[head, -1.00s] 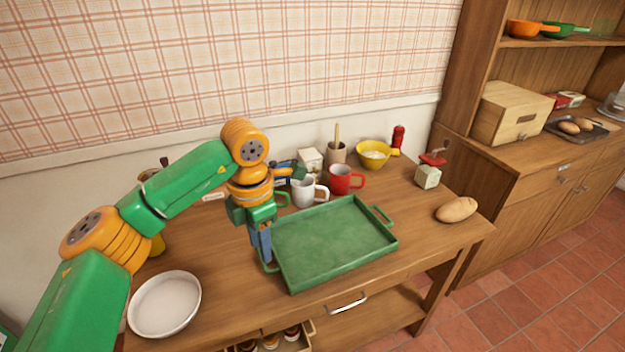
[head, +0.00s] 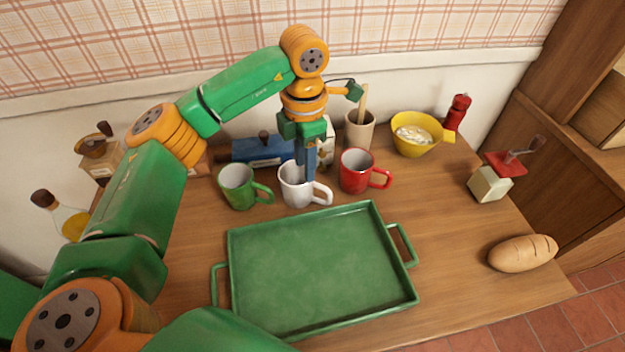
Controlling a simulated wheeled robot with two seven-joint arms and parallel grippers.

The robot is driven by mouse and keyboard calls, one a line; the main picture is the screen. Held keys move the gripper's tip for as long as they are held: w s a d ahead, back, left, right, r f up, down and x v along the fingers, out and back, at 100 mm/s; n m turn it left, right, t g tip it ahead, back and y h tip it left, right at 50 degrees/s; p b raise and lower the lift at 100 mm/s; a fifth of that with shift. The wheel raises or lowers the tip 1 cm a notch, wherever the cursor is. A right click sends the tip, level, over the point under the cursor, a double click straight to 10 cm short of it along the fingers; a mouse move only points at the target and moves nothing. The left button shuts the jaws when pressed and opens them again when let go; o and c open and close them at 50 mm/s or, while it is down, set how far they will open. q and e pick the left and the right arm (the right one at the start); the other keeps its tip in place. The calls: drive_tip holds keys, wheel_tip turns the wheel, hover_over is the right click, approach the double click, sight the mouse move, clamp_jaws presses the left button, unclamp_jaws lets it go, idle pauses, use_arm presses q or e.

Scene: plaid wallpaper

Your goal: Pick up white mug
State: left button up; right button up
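The white mug (head: 297,192) stands upright on the wooden table behind the green tray, its handle (head: 323,191) toward the right. It sits between a green mug (head: 238,187) on the left and a red mug (head: 357,172) on the right. My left gripper (head: 306,176) points down at the white mug from above, its blue-grey fingers at or just over the mug's opening. The fingers overlap in this view, so their gap and any contact with the mug cannot be made out. My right gripper is not in view.
An empty green tray (head: 315,265) lies in front of the mugs. Behind stand a blue item (head: 262,149), a utensil crock (head: 359,133) and a yellow bowl (head: 412,146). A grinder (head: 490,184) and bread (head: 522,253) are at right. Bare table lies between tray and bread.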

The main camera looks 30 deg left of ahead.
use_arm(q)
drive_tip(key=b, duration=0.4)
approach(305, 205)
wheel_tip(305, 205, down, 6)
drive_tip(key=shift+w+a+f+p, duration=0.1)
drive_tip(key=shift+a+p, duration=0.05)
drive_tip(key=shift+p, duration=0.6)
drive_tip(key=shift+f, duration=0.4)
clamp_jaws()
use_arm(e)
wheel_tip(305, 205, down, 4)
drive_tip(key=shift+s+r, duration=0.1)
use_arm(q)
drive_tip(key=shift+r, duration=0.1)
